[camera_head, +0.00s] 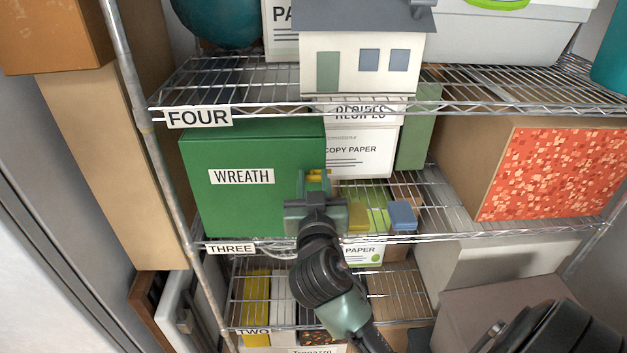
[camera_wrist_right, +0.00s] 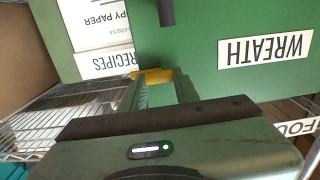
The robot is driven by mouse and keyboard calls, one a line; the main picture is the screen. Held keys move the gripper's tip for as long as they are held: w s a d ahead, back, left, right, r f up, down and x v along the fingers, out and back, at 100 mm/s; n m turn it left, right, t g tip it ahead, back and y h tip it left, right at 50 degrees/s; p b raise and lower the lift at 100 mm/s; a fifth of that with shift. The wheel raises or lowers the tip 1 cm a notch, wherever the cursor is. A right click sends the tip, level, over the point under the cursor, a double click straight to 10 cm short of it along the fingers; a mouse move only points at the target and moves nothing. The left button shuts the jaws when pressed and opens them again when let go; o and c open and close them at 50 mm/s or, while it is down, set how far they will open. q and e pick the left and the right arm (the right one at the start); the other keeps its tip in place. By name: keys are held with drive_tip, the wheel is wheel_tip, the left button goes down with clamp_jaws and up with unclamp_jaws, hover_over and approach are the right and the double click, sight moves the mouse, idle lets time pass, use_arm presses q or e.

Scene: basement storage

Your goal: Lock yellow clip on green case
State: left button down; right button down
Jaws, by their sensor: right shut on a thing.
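The green case (camera_head: 230,150), labelled WREATH, stands on the shelf marked THREE. It also fills much of the right wrist view (camera_wrist_right: 220,30). The yellow clip (camera_head: 316,174) is at the right part of the case's front. In the right wrist view the clip (camera_wrist_right: 153,76) shows between my right fingertips, partly hidden by them. My right gripper (camera_head: 316,181) is shut on the clip, close against the case front. How the clip sits on the case is too small to tell. My left gripper is not in view.
White paper boxes (camera_head: 362,150) stand right of the case. Small yellow and blue blocks (camera_head: 402,215) are near the shelf's front edge. A box with an orange patterned front (camera_head: 550,173) stands farther right. The wire shelf marked FOUR (camera_head: 270,90) is just above the case.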

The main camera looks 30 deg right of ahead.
drive_tip(key=c, duration=1)
unclamp_jaws()
drive_tip(key=shift+c, duration=0.2)
